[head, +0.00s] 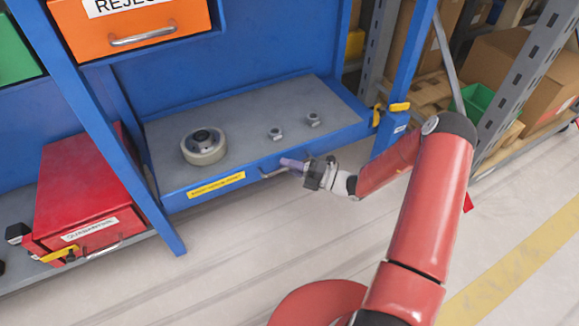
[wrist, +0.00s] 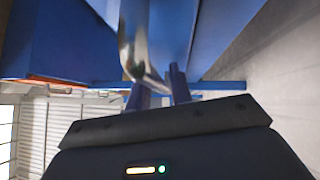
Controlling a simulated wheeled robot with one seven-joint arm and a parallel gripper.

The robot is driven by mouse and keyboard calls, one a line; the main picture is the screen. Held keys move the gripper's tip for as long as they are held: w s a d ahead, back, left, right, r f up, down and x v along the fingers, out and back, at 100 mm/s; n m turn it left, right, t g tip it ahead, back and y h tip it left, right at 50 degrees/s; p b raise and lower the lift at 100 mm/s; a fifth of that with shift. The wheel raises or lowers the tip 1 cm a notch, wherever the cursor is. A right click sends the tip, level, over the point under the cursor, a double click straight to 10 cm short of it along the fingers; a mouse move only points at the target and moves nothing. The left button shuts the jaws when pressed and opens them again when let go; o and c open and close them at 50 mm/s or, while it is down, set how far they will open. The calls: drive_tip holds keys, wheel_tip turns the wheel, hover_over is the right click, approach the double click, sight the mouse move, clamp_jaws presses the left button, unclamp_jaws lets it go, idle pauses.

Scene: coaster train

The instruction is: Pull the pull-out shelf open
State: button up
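The pull-out shelf (head: 238,126) is a blue tray with a grey top, a yellow label and a silver bar handle (head: 274,173) on its front. It sits in the blue rack; how far out it stands is hard to tell. My gripper (head: 291,164) is at the right end of the handle, with its purple fingers pointing toward the shelf front. In the wrist view the handle (wrist: 134,42) runs down to the fingers (wrist: 160,88), and its bent end overlaps the space between them. The fingers show a narrow gap; whether they press on the handle is unclear.
A wheel (head: 204,146) and two nuts (head: 276,133) rest on the shelf. An orange reject drawer (head: 140,22) hangs above, and a red box (head: 80,185) stands at left. A yellow latch-like part (head: 398,107) is on the right post. The floor in front is clear.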

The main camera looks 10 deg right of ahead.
clamp_jaws()
drive_tip(key=shift+s, duration=0.15)
drive_tip(key=s+d+p, duration=0.3)
drive_tip(key=s+d, duration=0.1)
drive_tip(key=s, duration=0.6)
drive_tip(key=s+d+p, duration=0.3)
drive_tip(key=s+p, duration=0.1)
drive_tip(key=s, duration=0.6)
drive_tip(key=shift+s+d, duration=0.4)
unclamp_jaws()
